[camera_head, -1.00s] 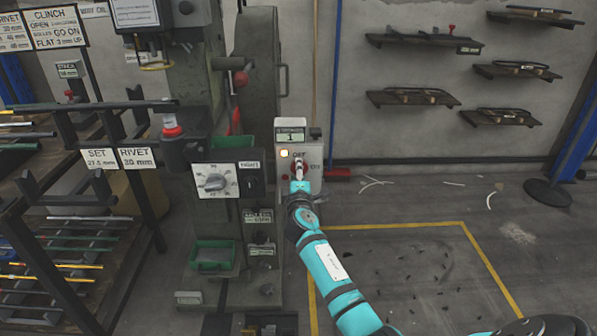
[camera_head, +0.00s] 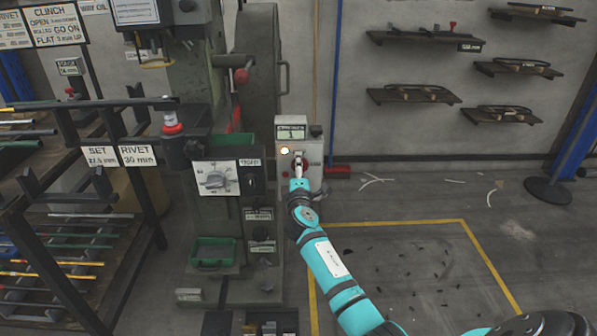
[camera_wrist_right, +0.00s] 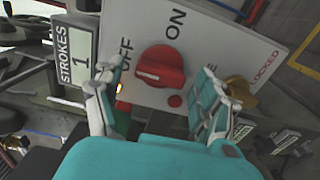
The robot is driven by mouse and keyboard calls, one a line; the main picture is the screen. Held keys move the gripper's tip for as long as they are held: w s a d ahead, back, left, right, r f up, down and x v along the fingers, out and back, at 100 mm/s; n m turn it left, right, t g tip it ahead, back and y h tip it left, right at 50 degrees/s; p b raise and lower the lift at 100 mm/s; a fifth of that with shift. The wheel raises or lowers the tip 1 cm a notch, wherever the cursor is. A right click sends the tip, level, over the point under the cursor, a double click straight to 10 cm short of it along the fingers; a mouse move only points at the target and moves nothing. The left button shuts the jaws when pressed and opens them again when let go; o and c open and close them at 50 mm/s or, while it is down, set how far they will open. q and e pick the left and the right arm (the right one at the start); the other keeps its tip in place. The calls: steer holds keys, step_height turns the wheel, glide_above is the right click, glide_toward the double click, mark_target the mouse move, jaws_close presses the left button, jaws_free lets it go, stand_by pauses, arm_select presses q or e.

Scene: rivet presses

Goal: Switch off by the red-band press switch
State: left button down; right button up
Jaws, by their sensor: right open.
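The switch box (camera_head: 290,185) is a grey-white panel on the press's right side, with a stroke counter showing 1 (camera_head: 291,132). Its red rotary knob (camera_wrist_right: 160,67) shows large in the right wrist view, with a white mark near the left end of its ridge. "OFF" (camera_wrist_right: 127,62) and "ON" (camera_wrist_right: 175,24) are printed around it. The lamp (camera_head: 285,151) is lit. My right gripper (camera_wrist_right: 160,92) is open, with one finger on each side of the knob; gaps show between fingers and knob. In the head view it partly hides the knob. My left gripper is out of view.
The green-grey press (camera_head: 258,75) stands left of the box, with a dial panel (camera_head: 214,179) and green tray (camera_head: 212,252). A rack (camera_head: 130,200) with rods is farther left. Wall shelves (camera_head: 425,40) hang at right.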

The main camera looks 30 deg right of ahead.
steer(key=v, duration=1.2)
stand_by(0.3)
